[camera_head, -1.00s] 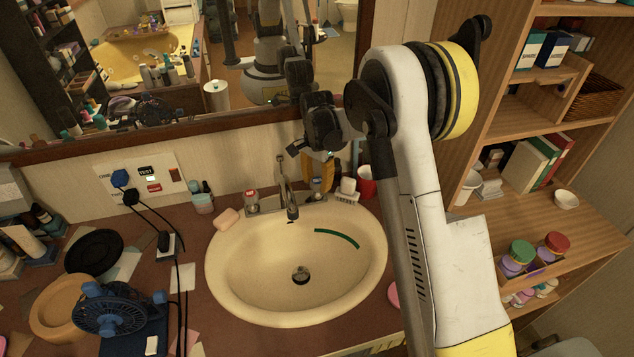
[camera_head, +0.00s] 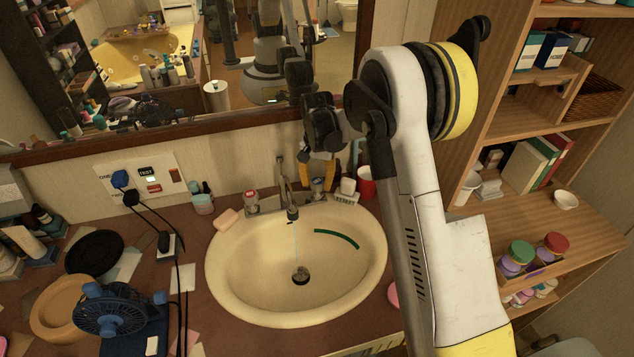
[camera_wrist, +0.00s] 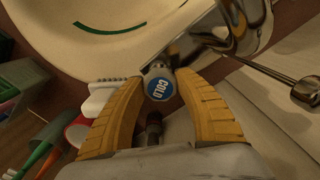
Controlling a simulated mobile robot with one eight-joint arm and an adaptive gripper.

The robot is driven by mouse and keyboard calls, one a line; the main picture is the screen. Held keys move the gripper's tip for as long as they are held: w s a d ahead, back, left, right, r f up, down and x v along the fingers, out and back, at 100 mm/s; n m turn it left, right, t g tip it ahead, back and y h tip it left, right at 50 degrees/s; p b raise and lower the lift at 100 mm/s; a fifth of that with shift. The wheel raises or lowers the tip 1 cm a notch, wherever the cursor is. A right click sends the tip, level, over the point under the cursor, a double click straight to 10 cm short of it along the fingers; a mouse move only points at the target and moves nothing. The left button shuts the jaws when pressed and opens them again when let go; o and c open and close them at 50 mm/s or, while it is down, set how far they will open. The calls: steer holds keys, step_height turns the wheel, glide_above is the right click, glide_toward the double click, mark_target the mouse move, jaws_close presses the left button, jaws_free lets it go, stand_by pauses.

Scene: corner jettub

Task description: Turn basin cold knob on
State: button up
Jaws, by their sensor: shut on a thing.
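The cold knob (camera_head: 318,186) stands at the back right of the cream basin (camera_head: 232,284). Its round blue face marked COLD is plain in the wrist view (camera_wrist: 160,84). My gripper (camera_head: 319,181) reaches down on it from above, with one yellow finger on each side. In the wrist view my gripper (camera_wrist: 160,76) is shut on the knob between its fingertips. The metal faucet (camera_head: 292,211) is left of the knob. A thin pale stream of water (camera_head: 296,243) runs from its spout toward the drain (camera_head: 300,276).
The hot knob (camera_head: 250,197) with a red top is left of the faucet. A soap bar (camera_head: 227,219) lies farther left. A red cup (camera_head: 366,184) and a white block (camera_head: 347,189) stand close right of my gripper. The mirror (camera_head: 200,70) rises behind.

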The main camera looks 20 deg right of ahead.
mark_target(317, 181)
steer(key=shift+n, duration=1.6)
steer(key=o, duration=1.2)
steer(key=shift+r, duration=0.1)
step_height(317, 181, up, 12)
